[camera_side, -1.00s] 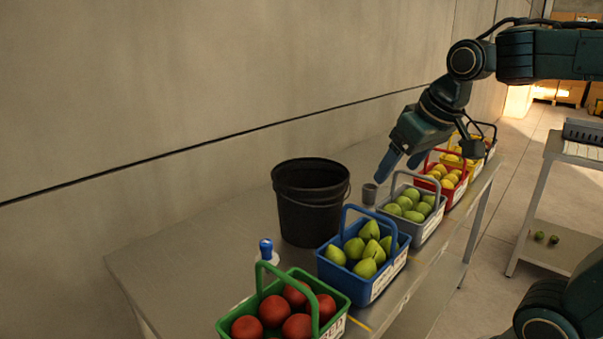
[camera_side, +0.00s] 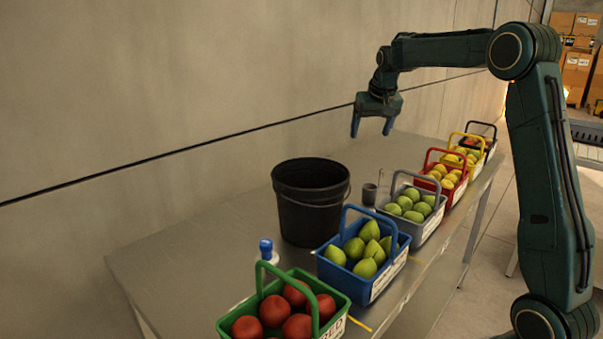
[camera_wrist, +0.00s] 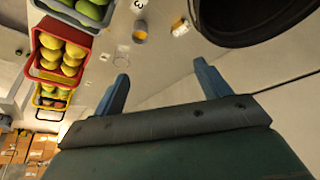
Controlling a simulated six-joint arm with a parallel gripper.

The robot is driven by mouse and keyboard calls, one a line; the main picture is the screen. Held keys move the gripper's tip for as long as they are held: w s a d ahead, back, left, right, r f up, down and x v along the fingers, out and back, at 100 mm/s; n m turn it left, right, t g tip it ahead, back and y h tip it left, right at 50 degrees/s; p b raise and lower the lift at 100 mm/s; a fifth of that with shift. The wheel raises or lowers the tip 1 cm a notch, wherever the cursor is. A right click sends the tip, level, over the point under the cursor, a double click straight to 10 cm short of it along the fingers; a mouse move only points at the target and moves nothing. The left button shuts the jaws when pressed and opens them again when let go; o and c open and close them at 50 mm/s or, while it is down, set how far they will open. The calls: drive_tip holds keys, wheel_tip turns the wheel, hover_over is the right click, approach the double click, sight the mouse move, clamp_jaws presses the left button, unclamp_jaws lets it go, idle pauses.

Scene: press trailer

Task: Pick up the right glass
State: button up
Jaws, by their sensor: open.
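A small grey cup (camera_side: 370,193) stands on the table between the black bucket and the grey basket. A faint clear glass (camera_side: 383,182) seems to stand just behind and right of it, partly hidden by the basket. In the wrist view, a cup (camera_wrist: 140,32) with an orange inside shows near the top, with a faint clear round outline (camera_wrist: 122,53), likely the clear glass, below left of it. My gripper (camera_side: 371,133) is open and empty, fingers pointing down, well above the table and the cups. Both its fingers show in the wrist view (camera_wrist: 161,72), apart from the cups.
A black bucket (camera_side: 305,205) stands left of the cups. Baskets of fruit line the front edge: green (camera_side: 340,295), blue (camera_side: 330,268), grey (camera_side: 425,232), red (camera_side: 455,190), with yellow and black ones beyond. A blue-capped bottle (camera_side: 266,248) is behind the green basket. A wall runs behind.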

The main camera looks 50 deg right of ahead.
drive_tip(key=w+d+f+m, duration=0.25)
drive_tip(key=d+f, duration=0.35)
drive_tip(key=d, duration=0.5)
drive_tip(key=g, duration=0.1)
approach(387, 178)
drive_tip(key=r, duration=0.2)
drive_tip(key=shift+w+d+m+h, duration=0.15)
drive_tip(key=shift+w+m+h, duration=0.15)
drive_tip(key=shift+m+h, duration=0.15)
drive_tip(key=shift+f, duration=0.15)
drive_tip(key=x, duration=0.8)
drive_tip(key=shift+f, duration=0.15)
drive_tip(key=shift+f, duration=0.15)
drive_tip(key=shift+x, duration=2.5)
drive_tip(key=shift+d, duration=0.2)
